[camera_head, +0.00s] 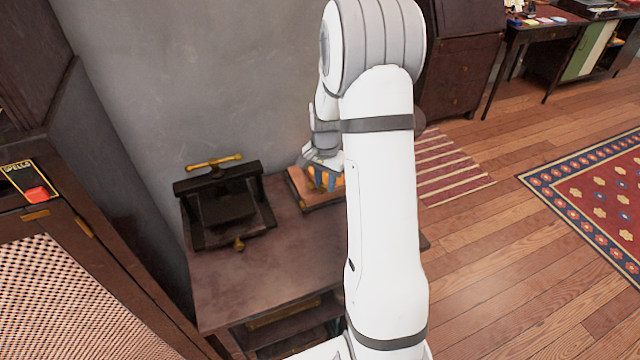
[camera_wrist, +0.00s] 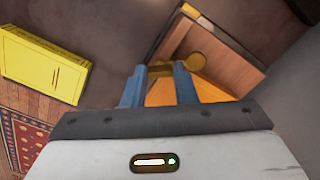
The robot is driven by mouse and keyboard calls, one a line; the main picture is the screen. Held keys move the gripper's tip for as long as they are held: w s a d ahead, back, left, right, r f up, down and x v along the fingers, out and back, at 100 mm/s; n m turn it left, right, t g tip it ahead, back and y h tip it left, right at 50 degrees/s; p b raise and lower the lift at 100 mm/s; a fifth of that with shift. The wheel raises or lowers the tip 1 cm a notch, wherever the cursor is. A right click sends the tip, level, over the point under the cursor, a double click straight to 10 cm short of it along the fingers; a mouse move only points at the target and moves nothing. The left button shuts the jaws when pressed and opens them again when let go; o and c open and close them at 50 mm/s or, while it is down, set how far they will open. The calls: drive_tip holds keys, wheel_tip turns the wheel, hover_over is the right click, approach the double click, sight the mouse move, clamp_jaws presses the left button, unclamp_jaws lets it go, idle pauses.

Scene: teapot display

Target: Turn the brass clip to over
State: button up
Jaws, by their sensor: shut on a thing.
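The brass clip (camera_wrist: 194,61) shows in the wrist view as a rounded brass piece with a bar that reaches between my fingertips. My gripper (camera_wrist: 159,73) is shut on it with its two blue fingers. The clip is at a wooden box or frame (camera_wrist: 228,48) with an orange face near my fingers. In the head view, my gripper (camera_head: 325,182) is low over this wooden piece (camera_head: 305,187) on the small table. My arm hides part of it, and the clip cannot be made out there.
A black press (camera_head: 225,205) with a brass handle stands on the table (camera_head: 270,270), left of my gripper. A dark cabinet (camera_head: 40,230) is at the left and a grey wall (camera_head: 190,80) behind. A yellow box-like thing (camera_wrist: 42,62) shows in the wrist view. Open floor lies right.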

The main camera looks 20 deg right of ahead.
sight(325, 185)
drive_tip(key=m, duration=0.3)
drive_tip(key=shift+m+b, duration=0.3)
drive_tip(key=shift+m, duration=1.8)
drive_tip(key=o, duration=1)
drive_tip(key=shift+r, duration=0.15)
wheel_tip(325, 185, up, 8)
drive_tip(key=shift+f, duration=0.2)
